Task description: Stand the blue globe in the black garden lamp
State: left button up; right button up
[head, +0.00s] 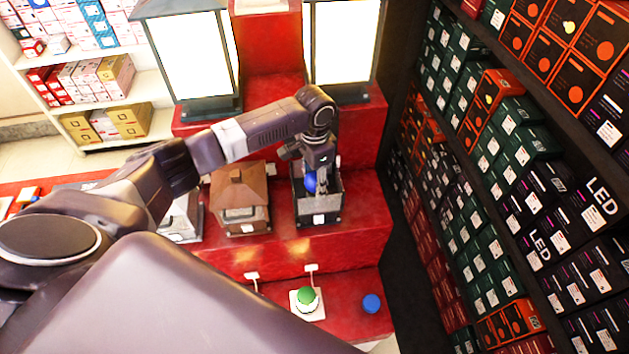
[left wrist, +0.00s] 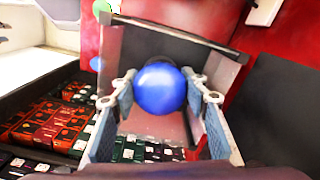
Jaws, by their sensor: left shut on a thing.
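The black garden lamp (head: 303,212) stands open-topped on the red display step, to the right of a brown-roofed lamp. My left gripper (head: 318,186) reaches down into the lamp's top from above. It is shut on the blue globe (head: 311,181), which shows partly behind the fingers. In the left wrist view the blue globe (left wrist: 160,88) sits between both fingers, with the lamp's dark frame and glass panes (left wrist: 112,48) around it. Whether the globe touches the lamp's base is hidden. My right gripper is not in view.
The brown-roofed lamp (head: 240,200) stands close on the left. Two tall lit lanterns (head: 196,62) (head: 341,45) stand behind. A green globe (head: 306,296) on a white base and another blue ball (head: 371,303) are on the lower step. Shelves of boxes (head: 510,170) line the right.

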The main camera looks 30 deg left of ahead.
pick_arm(q)
jog(key=shift+f, duration=0.3)
jog(key=o, duration=1.3)
jog(key=shift+c, duration=0.2)
jog(key=shift+r, duration=0.1)
notch_tip(320, 180, up, 12)
jog(key=shift+f, duration=0.1)
